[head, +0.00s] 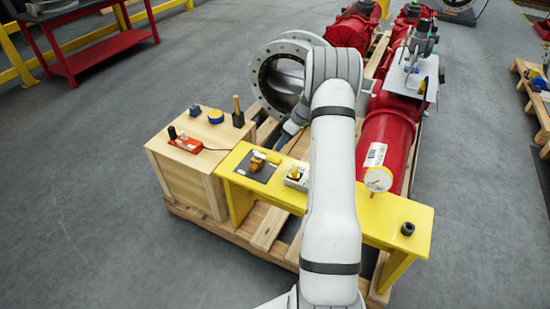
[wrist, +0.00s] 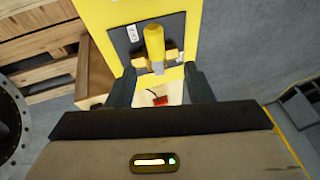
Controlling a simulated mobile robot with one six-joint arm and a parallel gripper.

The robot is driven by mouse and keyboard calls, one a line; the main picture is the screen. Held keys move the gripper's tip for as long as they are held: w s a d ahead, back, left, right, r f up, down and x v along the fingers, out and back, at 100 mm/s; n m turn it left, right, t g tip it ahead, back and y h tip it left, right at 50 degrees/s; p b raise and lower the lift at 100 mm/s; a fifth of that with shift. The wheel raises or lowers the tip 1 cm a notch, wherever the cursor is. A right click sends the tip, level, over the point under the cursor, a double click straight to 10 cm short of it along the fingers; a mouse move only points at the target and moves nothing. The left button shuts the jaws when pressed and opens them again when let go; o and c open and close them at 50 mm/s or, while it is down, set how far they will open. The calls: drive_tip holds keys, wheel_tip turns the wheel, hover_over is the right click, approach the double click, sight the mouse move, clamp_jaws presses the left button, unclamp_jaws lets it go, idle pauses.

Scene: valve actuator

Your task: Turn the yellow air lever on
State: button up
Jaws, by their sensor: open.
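The yellow air lever (head: 257,161) sits on a brass valve on a dark plate (head: 246,172), on top of the yellow bench. In the wrist view the lever (wrist: 154,42) is a yellow handle with a grey end, ahead of my gripper (wrist: 160,86). The two dark fingers are wide apart with nothing between them; the lever lines up with the gap, near its left-right middle. I cannot tell exactly how far the tips are from it. In the head view my gripper is mostly hidden behind my white arm.
The yellow bench (head: 415,220) also bears a white box (head: 297,178), a round gauge (head: 378,179) and a black knob (head: 407,229). A wooden crate (head: 180,172) beside it holds a red switch unit (head: 186,144) and small items. A large flanged pipe (head: 262,75) stands behind.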

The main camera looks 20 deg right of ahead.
sight(275, 158)
drive_tip(key=x, duration=0.8)
drive_tip(key=shift+d+f+p, duration=0.25)
drive_tip(key=shift+f+p, duration=0.05)
drive_tip(key=shift+f, duration=0.15)
clamp_jaws()
